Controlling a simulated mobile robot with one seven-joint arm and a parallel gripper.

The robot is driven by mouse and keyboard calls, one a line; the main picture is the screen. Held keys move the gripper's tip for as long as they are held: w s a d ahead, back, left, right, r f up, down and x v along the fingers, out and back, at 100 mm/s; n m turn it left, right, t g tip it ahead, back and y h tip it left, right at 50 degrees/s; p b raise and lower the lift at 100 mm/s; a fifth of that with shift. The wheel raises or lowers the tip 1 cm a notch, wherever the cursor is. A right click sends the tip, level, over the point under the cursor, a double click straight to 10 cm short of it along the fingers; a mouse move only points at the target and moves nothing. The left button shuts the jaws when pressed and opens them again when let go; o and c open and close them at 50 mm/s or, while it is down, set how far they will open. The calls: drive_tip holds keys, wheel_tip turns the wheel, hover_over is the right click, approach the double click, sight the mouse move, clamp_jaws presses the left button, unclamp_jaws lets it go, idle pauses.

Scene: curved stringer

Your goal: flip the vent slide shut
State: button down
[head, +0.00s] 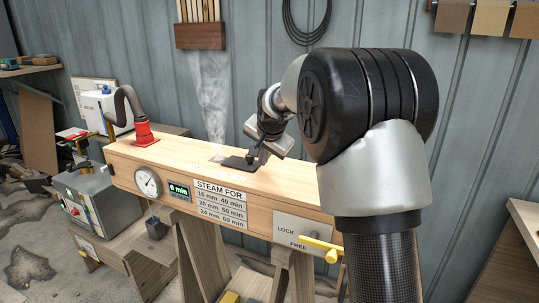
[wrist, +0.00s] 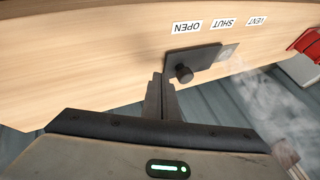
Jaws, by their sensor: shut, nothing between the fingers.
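The vent slide (head: 236,162) is a dark flat plate on top of the long wooden steam box (head: 170,158). In the wrist view the slide (wrist: 205,60) carries a round black knob (wrist: 184,74). A lighter grey patch (wrist: 229,51) lies at its right end, and steam rises near there. Upside-down labels OPEN (wrist: 187,27), SHUT (wrist: 223,23) and VENT (wrist: 256,20) are on the wood. My gripper (wrist: 160,84) is shut and empty, its fingertips just left of the knob; I cannot tell if they touch it. In the head view my gripper (head: 256,157) is at the slide's right part.
A red hose fitting (head: 144,134) stands on the box's left end. The front bears a dial (head: 148,182), a timer (head: 179,190) and a yellow lever (head: 322,247) beside LOCK and FREE. A corrugated wall is behind.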

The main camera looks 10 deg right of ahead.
sight(237, 165)
drive_tip(key=shift+w+a, duration=0.7)
drive_tip(key=shift+w, duration=0.1)
drive_tip(key=shift+w+a+r+p, duration=0.15)
drive_tip(key=shift+w+a+p, duration=0.05)
drive_tip(key=shift+a+p, duration=0.1)
drive_tip(key=w+a+p, duration=0.1)
drive_tip(key=a, duration=0.1)
drive_tip(key=w+a+p, duration=0.2)
drive_tip(key=w+a, duration=0.1)
drive_tip(key=shift+a, duration=0.35)
